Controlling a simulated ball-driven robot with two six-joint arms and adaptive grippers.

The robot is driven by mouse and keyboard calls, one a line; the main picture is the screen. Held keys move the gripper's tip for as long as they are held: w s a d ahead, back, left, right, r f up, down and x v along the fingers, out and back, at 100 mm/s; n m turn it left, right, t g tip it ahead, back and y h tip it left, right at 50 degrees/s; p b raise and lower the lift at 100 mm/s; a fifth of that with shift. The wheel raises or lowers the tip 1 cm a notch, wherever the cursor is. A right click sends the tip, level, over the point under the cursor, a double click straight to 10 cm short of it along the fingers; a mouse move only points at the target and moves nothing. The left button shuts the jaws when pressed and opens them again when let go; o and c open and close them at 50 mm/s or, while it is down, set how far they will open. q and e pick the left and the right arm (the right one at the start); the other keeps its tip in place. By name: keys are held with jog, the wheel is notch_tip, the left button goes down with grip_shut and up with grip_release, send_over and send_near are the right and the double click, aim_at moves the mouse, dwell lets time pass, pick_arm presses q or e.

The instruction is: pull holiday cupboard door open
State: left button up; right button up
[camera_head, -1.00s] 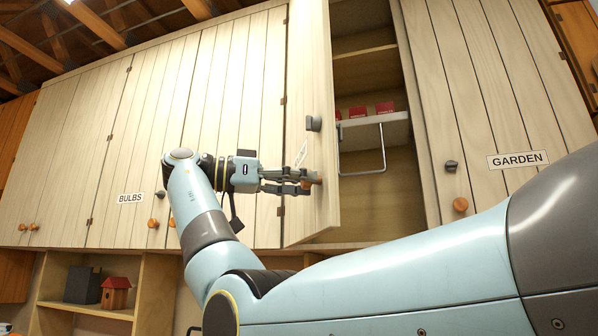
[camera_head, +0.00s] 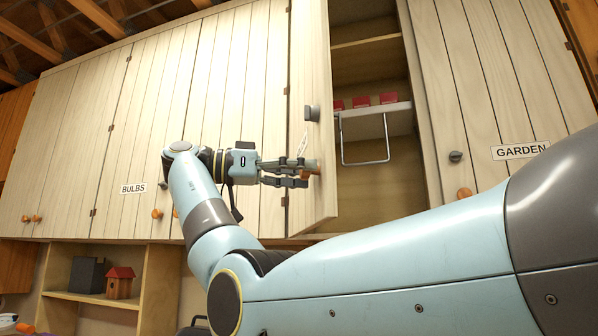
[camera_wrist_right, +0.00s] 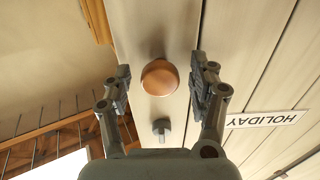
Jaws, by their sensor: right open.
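The holiday cupboard door (camera_head: 312,70) is pale planked wood and stands swung well out from its cupboard, with the inside exposed. Its HOLIDAY label (camera_wrist_right: 263,118) reads upside down in the right wrist view. A round orange-brown knob (camera_wrist_right: 159,77) and a grey catch (camera_wrist_right: 161,127) are on the door. My right gripper (camera_head: 314,174) is at the door near its lower free edge. In the wrist view its open fingers (camera_wrist_right: 159,86) stand on either side of the knob, with visible gaps. My left gripper is not in view.
The open cupboard (camera_head: 372,70) has shelves, red items (camera_head: 362,101) and a wire-like handle frame (camera_head: 365,162). The closed GARDEN door (camera_head: 490,90) is at right, closed BULBS doors (camera_head: 120,120) at left. A small red-roofed house (camera_head: 119,282) sits on a lower shelf.

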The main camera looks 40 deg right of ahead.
aim_at(318, 125)
notch_tip(318, 125, up, 10)
dwell(0.5)
